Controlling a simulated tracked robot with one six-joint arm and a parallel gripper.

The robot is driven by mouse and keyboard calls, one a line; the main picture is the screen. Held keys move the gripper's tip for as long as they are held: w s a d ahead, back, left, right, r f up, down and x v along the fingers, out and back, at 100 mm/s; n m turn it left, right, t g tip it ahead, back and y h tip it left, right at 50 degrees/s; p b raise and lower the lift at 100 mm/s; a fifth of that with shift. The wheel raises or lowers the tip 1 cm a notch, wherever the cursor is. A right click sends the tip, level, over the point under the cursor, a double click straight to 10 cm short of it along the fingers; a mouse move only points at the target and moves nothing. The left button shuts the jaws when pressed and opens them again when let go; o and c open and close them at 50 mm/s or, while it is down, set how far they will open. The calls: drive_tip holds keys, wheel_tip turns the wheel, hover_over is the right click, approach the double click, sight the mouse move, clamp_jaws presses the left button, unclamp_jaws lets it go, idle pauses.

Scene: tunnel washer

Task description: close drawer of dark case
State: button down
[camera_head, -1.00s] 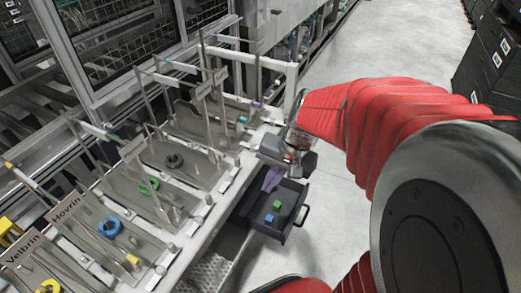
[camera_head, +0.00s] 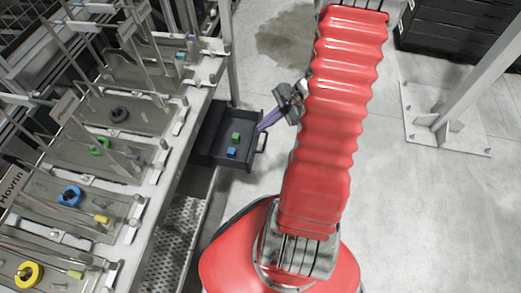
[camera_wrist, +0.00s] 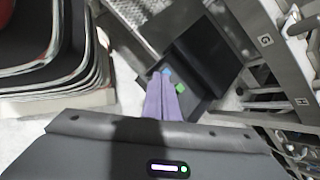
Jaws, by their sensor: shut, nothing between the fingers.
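The dark case's drawer (camera_head: 217,152) stands pulled out beneath the bench edge. A green cube (camera_head: 235,135) and a blue cube (camera_head: 231,152) lie in it. Its handle (camera_head: 262,142) is on the right-hand front. My gripper (camera_head: 262,127) has purple fingers, shut and empty, with the tips near the drawer's front by the handle; I cannot tell whether they touch. In the wrist view the shut fingers (camera_wrist: 163,97) point toward the open drawer (camera_wrist: 190,92), with the green cube (camera_wrist: 180,88) and blue cube (camera_wrist: 167,72) near their tips.
The bench (camera_head: 150,205) on the left carries several grey trays with a black ring (camera_head: 119,115), a green ring (camera_head: 99,146), a blue ring (camera_head: 70,195) and a yellow ring (camera_head: 29,274). A metal post (camera_head: 475,85) stands at right. The floor right of the drawer is open.

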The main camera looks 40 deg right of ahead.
drive_tip(key=s+d+f+m+t, duration=0.1)
drive_tip(key=s+d+f+m, duration=0.2)
drive_tip(key=f, duration=0.4)
drive_tip(key=s+d+f+m+t, duration=0.2)
drive_tip(key=s+d+f+m, duration=0.1)
drive_tip(key=f, duration=0.4)
drive_tip(key=shift+s+d+f+m, duration=0.15)
drive_tip(key=shift+s+d+m, duration=0.25)
drive_tip(key=shift+m, duration=0.8)
drive_tip(key=shift+w, duration=0.2)
drive_tip(key=w+r+x, duration=0.1)
drive_tip(key=x, duration=1.1)
drive_tip(key=shift+w+a, duration=0.5)
drive_tip(key=shift+r, duration=0.15)
